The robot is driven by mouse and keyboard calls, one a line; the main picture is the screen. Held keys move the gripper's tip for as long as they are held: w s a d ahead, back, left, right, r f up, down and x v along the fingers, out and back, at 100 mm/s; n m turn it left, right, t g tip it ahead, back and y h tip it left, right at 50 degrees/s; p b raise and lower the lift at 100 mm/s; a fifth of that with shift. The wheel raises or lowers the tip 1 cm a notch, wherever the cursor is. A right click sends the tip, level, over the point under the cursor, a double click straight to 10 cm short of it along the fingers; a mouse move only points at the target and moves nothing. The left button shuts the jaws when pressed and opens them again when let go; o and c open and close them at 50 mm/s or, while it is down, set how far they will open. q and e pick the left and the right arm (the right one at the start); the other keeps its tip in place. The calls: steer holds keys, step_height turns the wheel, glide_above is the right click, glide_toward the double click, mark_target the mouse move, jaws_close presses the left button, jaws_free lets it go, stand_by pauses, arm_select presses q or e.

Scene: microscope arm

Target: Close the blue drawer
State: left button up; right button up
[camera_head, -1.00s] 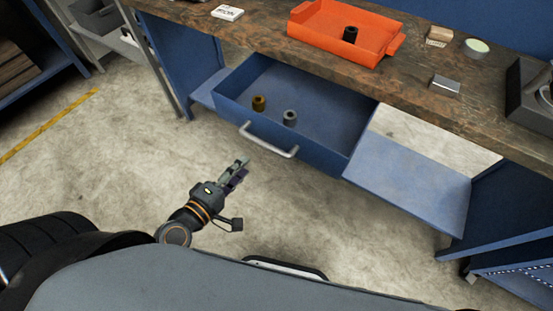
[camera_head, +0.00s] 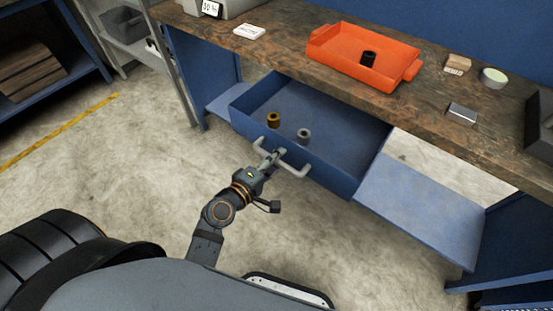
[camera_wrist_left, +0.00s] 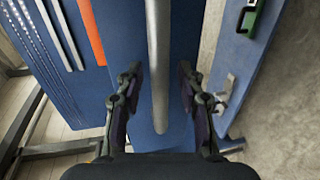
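The blue drawer (camera_head: 335,178) is pulled out below the workbench, with its inside in view. A light grey bar handle (camera_head: 296,169) is on its front. My left gripper (camera_head: 271,157) is at the middle of the handle, reaching from the front. In the left wrist view, the fingers (camera_wrist_left: 160,88) are spread on either side of the handle bar (camera_wrist_left: 159,65), with gaps on both sides. The blue drawer front (camera_wrist_left: 124,40) lies behind the bar. A brown ring-like part (camera_head: 273,119) and a grey one (camera_head: 303,135) stand inside the drawer. My right gripper is out of view.
The wooden benchtop (camera_head: 285,55) holds an orange tray (camera_head: 340,58) with a black part inside, plus several small items. A blue panel (camera_head: 420,210) lies right of the drawer. Open concrete floor (camera_head: 150,170) is in front and left.

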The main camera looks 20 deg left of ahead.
arm_select(q)
steer(key=shift+c, duration=0.3)
steer(key=c, duration=0.7)
jaws_close()
